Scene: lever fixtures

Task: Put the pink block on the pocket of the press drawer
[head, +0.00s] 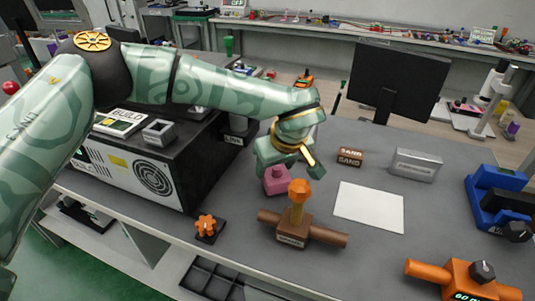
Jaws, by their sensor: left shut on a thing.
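The pink block (277,180) is at the end of my left gripper (279,167), which is shut on it. The gripper points down over the grey table, left of its middle. The gripper hides part of the block, and I cannot tell whether the block touches the table. I cannot surely tell which thing is the press drawer or where its pocket is. A grey square holder with an opening (158,132) sits on the black machine (170,165) at left. My right gripper is not in view.
A brown fixture with an orange-knobbed lever (297,220) stands just in front of the block. A white sheet (369,207) lies to its right. A small orange knob (206,226), a grey box (415,165), a blue fixture (498,200) and an orange fixture (463,281) stand around.

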